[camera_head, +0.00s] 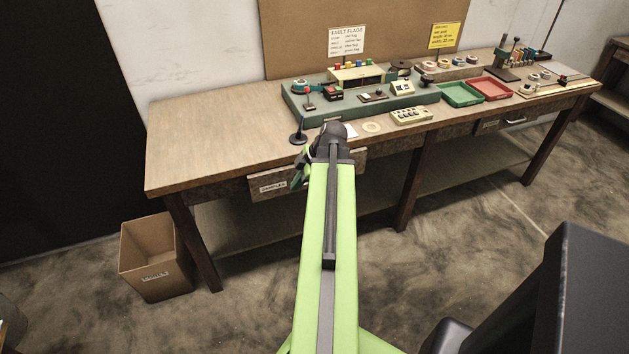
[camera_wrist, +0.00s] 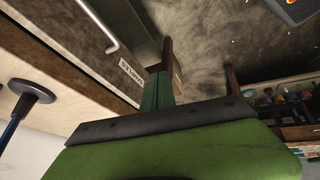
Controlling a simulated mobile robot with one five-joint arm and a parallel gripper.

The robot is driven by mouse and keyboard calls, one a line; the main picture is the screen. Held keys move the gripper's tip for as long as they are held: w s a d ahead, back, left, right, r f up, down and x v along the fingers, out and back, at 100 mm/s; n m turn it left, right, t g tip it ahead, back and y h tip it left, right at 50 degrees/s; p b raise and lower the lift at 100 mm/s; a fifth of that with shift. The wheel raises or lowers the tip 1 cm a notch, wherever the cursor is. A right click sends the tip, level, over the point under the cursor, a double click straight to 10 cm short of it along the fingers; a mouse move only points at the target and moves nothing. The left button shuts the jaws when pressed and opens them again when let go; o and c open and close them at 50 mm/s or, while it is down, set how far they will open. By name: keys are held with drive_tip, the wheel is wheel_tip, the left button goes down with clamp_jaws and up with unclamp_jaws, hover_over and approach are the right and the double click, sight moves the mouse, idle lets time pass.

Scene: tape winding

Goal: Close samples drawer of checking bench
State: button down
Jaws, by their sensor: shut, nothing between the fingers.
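The samples drawer (camera_head: 268,187) is under the left part of the checking bench (camera_head: 215,130), with a pale label on its wooden front. In the head view my arm covers the middle of the front, and I cannot tell how far it stands out. The drawer front (camera_wrist: 75,40) also shows at upper left in the wrist view, with its metal handle (camera_wrist: 98,24) and label. My gripper (camera_head: 299,177) is in front of the drawer, by the label's right side. Its green fingers (camera_wrist: 157,88) are together and empty, close to the drawer front; contact is unclear.
A cardboard box (camera_head: 155,260) stands on the floor by the bench's left leg. A dark stand (camera_head: 299,135) is at the bench's front edge above the gripper. Green (camera_head: 460,94) and red (camera_head: 490,88) trays sit further right. Floor before the bench is clear.

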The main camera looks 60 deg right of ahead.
drive_tip(key=s+d+r+n+t+h, duration=0.1)
drive_tip(key=s+d+r+n, duration=0.1)
drive_tip(key=s+d, duration=0.65)
drive_tip(key=w+d+r+b+x, duration=0.1)
drive_tip(key=b+x, duration=0.8)
drive_tip(key=x, duration=0.3)
drive_tip(key=shift+w+d, duration=0.35)
drive_tip(key=shift+d, duration=0.05)
drive_tip(key=shift+f, duration=0.1)
drive_tip(key=w+d, duration=0.1)
drive_tip(key=w, duration=0.1)
drive_tip(key=w+d, duration=0.2)
